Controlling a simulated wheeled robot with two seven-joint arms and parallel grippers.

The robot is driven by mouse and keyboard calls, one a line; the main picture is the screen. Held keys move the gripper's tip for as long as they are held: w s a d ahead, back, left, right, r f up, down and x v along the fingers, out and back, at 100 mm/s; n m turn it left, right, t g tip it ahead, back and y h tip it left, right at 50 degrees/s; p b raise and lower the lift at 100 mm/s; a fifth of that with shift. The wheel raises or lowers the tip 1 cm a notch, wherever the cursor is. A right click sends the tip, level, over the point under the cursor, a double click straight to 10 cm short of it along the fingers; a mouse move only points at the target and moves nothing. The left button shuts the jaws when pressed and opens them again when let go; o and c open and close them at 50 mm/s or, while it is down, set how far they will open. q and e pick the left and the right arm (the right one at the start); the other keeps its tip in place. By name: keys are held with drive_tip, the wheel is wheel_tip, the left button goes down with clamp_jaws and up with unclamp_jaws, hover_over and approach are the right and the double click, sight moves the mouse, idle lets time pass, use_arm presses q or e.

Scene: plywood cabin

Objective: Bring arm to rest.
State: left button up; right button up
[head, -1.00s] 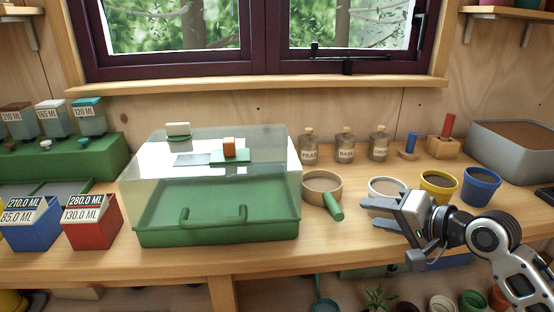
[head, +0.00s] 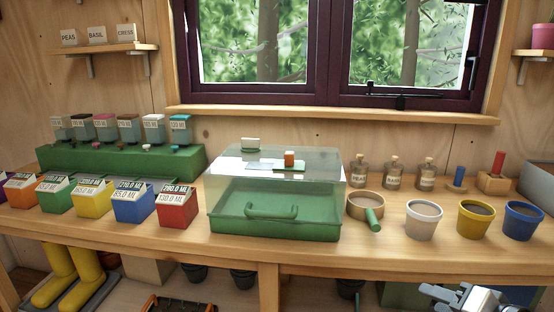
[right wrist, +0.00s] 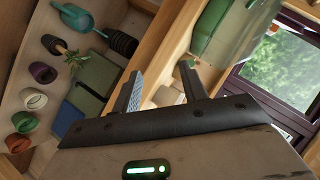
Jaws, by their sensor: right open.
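My right gripper (head: 458,297) is at the bottom right of the head view, low in front of the bench's front edge. It is open and touches nothing that I can see. In the right wrist view its two fingers (right wrist: 160,82) stand apart with nothing between them. My left gripper is not in view.
The wooden bench (head: 330,250) holds a green tray with a clear cover (head: 275,232), a sieve with a green handle (head: 372,217), and white (head: 423,222), yellow (head: 474,222) and blue (head: 522,222) pots near its front edge. Below, the right wrist view shows several pots and a teal scoop (right wrist: 75,17).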

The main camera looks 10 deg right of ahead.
drive_tip(key=s+a+f+n, duration=0.5)
drive_tip(key=a+f, duration=0.3)
drive_tip(key=a, duration=0.2)
drive_tip(key=s+a+f+n+g, duration=0.1)
drive_tip(key=s+a+f+n, duration=0.4)
drive_tip(key=s+a+f, duration=0.2)
drive_tip(key=a+f, duration=0.1)
drive_tip(key=a, duration=0.1)
drive_tip(key=shift+s+a+g+p, duration=0.3)
drive_tip(key=shift+a+p, duration=0.05)
drive_tip(key=shift+a, duration=0.05)
